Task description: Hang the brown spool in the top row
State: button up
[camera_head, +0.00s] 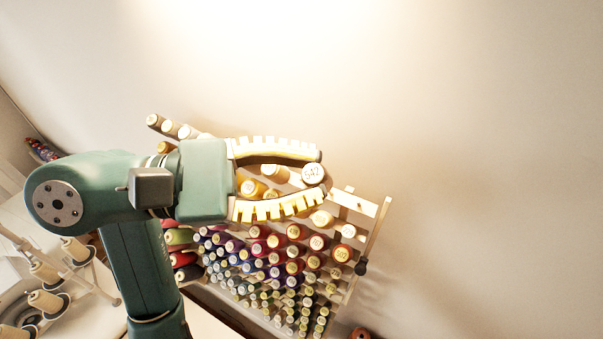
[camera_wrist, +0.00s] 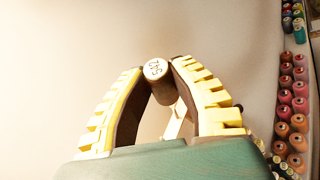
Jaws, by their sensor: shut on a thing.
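My gripper (camera_head: 318,172) is shut on the brown spool (camera_head: 313,175), gripping it between the tips of its two ribbed fingers. The spool's pale end, marked 542, faces the camera. In the wrist view, the brown spool (camera_wrist: 162,90) sits between the fingertips (camera_wrist: 157,70) with its brown side showing below the label. The wooden thread rack (camera_head: 366,206) is behind and below my gripper in the head view. Its upper right part shows bare wood. My gripper and arm cover much of the upper rows, so I cannot tell whether the spool touches the rack.
Spools (camera_head: 171,127) stick out at the rack's upper left. Dense rows of coloured spools (camera_head: 257,249) fill the lower rack, close under my gripper. Cream thread cones (camera_head: 45,301) stand at lower left. The wall (camera_head: 480,150) to the right is clear.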

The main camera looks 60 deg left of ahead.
jog(key=shift+w+a+f+b, duration=0.15)
jog(key=shift+w+f+b, duration=0.3)
jog(key=shift+f+b, duration=0.25)
jog(key=shift+w+f, duration=0.1)
jog(key=shift+f, duration=0.1)
jog(key=shift+w+a+f, duration=0.25)
jog(key=shift+w+f, duration=0.1)
jog(key=shift+f, duration=0.25)
jog(key=shift+w+a+f, duration=0.1)
jog(key=shift+w+f, duration=0.05)
jog(key=shift+f, duration=0.15)
jog(key=shift+w+f, duration=0.15)
jog(key=shift+f, duration=0.05)
jog(key=shift+a+f, duration=0.1)
